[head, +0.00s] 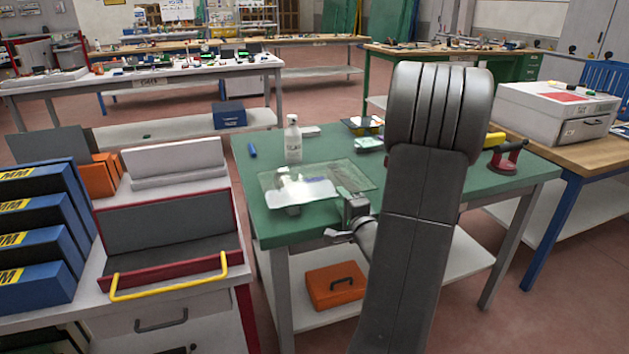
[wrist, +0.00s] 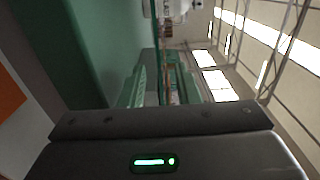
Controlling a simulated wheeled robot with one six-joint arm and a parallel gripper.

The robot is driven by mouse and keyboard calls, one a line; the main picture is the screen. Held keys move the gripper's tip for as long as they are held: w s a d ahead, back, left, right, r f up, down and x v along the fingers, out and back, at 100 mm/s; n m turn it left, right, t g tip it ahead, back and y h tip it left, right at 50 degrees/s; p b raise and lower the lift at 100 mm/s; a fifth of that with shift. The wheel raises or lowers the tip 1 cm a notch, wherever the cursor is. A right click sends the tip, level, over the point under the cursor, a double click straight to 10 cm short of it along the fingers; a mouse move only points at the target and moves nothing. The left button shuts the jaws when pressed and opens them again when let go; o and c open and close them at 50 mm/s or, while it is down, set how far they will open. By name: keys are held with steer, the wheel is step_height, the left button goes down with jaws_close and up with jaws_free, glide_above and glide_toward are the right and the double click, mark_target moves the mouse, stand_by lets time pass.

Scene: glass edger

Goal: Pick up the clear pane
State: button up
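My own arm hides part of the wrist. The wrist view is turned on its side and shows a dark housing with a green light. I see nothing held.
A white-labelled bottle (head: 293,140) stands behind the pane. A blue marker (head: 252,150) lies to its left. A red-and-black tool (head: 507,156) sits at the bench's right. An orange case (head: 335,285) is on the lower shelf. A cart with a red-edged tray (head: 232,263) stands left.

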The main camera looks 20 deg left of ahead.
steer(key=shift+x, duration=1.35)
jaws_close()
stand_by(0.3)
